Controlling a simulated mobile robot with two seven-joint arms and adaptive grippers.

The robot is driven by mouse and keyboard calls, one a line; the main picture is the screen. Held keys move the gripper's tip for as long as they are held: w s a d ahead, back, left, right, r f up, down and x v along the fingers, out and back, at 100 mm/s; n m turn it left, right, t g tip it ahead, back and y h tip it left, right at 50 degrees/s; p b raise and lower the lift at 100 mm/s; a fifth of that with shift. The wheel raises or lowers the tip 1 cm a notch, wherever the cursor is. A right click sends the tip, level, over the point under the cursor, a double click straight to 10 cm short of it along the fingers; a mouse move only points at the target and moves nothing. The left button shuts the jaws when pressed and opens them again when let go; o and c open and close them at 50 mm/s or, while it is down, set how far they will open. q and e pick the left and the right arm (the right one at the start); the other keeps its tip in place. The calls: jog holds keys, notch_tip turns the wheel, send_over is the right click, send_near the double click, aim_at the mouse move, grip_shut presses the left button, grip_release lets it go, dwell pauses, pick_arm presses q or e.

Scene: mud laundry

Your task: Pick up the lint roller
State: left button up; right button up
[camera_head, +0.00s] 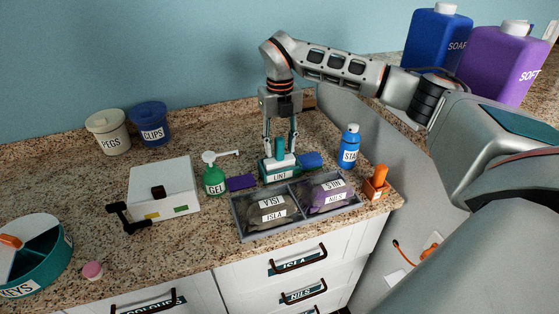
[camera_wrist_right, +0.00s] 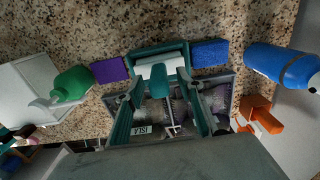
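The lint roller (camera_head: 280,150) stands with its teal handle up in a teal holder labelled LINT (camera_head: 280,174), at the back of the tray. In the right wrist view its white roll (camera_wrist_right: 160,67) and teal handle (camera_wrist_right: 183,88) show, with the teal holder (camera_wrist_right: 146,54) around the roll. My right gripper (camera_head: 280,143) points down over it. Its two fingers are apart, one on each side of the handle, and a gap shows on both sides. In the right wrist view the open gripper (camera_wrist_right: 162,112) also straddles the handle. My left gripper is out of view.
A purple sponge (camera_head: 241,182) and a blue sponge (camera_head: 311,160) flank the holder. A divided tray (camera_head: 240,222) with cloth bundles lies in front.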

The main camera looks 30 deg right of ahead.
jog(key=shift+f, duration=0.4)
jog(key=shift+c, duration=0.5)
grip_shut()
jog(key=shift+r, duration=0.1)
notch_tip(320, 180, up, 20)
dwell(0.3)
